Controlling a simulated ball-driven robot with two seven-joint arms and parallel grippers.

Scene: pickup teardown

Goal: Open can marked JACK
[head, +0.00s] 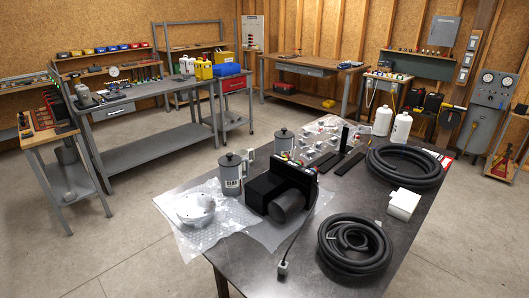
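Two grey lidded cans stand upright on the dark table (330,256). The nearer can (231,182) has a pale label with dark lettering, too small to read surely. The farther can (284,136) stands behind the black machine, which hides its lower part. I cannot tell which can is marked JACK. Both lids look closed, with a small knob on top. Neither of my grippers is in view.
A black machine with a cylinder (288,207) sits right of the nearer can. Coiled black hoses (353,246) (406,165), white bottles (401,127) and a white box (404,204) fill the right side.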

